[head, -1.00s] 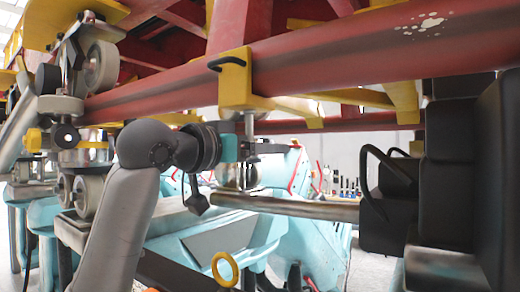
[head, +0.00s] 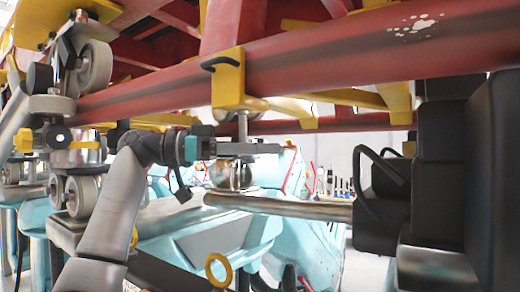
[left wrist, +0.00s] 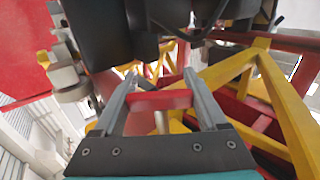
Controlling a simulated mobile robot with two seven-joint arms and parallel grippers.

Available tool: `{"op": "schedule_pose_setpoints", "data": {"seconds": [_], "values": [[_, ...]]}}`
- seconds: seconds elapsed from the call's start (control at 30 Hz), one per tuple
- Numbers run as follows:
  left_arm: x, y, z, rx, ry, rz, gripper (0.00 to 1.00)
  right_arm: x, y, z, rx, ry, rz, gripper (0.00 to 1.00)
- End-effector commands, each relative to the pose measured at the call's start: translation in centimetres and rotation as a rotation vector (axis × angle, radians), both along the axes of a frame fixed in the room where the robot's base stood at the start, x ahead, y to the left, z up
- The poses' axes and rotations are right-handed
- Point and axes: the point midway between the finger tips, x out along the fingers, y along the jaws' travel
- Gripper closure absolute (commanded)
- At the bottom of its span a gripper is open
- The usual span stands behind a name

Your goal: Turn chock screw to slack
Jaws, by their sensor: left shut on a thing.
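My right gripper is not in view.
The long red rail (head: 340,62) runs just above my left gripper. A metal bar (head: 285,206) lies below it, ending near a round metal part (head: 232,176). Black seats (head: 440,180) stand at the right. Wheels (head: 95,64) are at the left.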

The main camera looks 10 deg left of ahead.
Motion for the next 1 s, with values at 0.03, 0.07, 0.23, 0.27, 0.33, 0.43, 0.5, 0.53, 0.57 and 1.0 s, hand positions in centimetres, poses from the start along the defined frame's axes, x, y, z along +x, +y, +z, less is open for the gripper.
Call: {"op": "schedule_pose_setpoints", "data": {"seconds": [0.03, 0.07, 0.23, 0.27, 0.33, 0.43, 0.5, 0.53, 0.57, 1.0], "values": [[-0.1, 0.0, 0.2, -0.005, 0.0, -0.035, 0.81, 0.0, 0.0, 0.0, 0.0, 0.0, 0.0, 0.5], [-0.1, 0.0, 0.2, -0.005, 0.0, -0.052, 0.81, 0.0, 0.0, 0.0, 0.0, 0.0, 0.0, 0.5], [-0.4, -0.1, 0.2, -0.003, -0.001, -0.146, 0.81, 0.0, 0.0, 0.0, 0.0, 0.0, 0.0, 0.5], [-0.5, -0.1, 0.2, -0.003, -0.001, -0.161, 0.81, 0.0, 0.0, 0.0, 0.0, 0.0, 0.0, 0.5], [-0.6, -0.1, 0.2, -0.003, -0.001, -0.193, 0.81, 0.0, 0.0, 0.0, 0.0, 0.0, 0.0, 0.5], [-0.8, -0.1, 0.2, -0.002, -0.002, -0.233, 0.81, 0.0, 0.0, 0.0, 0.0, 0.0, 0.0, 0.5], [-0.8, -0.1, 0.2, -0.001, -0.001, -0.257, 0.81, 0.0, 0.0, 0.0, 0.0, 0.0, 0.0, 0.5], [-0.8, -0.1, 0.2, -0.002, -0.001, -0.267, 0.81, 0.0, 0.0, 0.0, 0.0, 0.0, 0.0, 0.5], [-0.9, -0.1, 0.2, -0.001, -0.002, -0.277, 0.81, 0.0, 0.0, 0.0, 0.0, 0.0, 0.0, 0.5], [-1.2, -0.1, 0.1, 0.001, -0.001, -0.364, 0.81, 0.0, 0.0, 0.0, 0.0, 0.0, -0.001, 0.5]]}}
